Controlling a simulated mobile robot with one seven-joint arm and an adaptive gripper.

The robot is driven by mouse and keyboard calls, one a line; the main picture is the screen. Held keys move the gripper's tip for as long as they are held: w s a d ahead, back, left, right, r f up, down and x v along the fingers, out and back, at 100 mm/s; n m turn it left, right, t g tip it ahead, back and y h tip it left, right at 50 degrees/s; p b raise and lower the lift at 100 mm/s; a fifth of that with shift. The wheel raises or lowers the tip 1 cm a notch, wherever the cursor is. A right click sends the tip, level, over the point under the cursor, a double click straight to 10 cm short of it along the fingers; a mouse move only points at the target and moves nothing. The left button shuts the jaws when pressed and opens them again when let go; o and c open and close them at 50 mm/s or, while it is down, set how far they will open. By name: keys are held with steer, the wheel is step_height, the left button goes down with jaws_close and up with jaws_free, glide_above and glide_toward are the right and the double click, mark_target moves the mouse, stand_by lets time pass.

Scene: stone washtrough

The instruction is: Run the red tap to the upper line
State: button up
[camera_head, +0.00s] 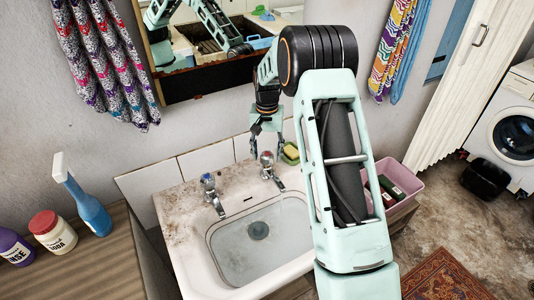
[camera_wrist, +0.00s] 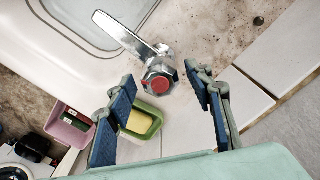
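The red tap (camera_head: 267,160) is the right one on the white washtrough (camera_head: 168,225). In the wrist view its round red-capped handle (camera_wrist: 161,84) appears between my fingertips, with its chrome spout pointing to the upper left. My gripper (camera_head: 268,132) is open just above this tap, and the wrist view shows a gap on both sides of the handle (camera_wrist: 164,78). No water stream shows at the spout. The blue tap (camera_head: 208,184) stands to the left. The basin (camera_head: 240,255) shows its drain (camera_head: 258,230); I cannot tell its water level or make out a line.
A green dish with a yellow sponge (camera_head: 291,152) sits just right of the red tap. A mirror (camera_head: 215,85) hangs behind.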

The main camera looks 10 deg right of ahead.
step_height(320, 180, up, 12)
stand_by(0.7)
stand_by(6.8)
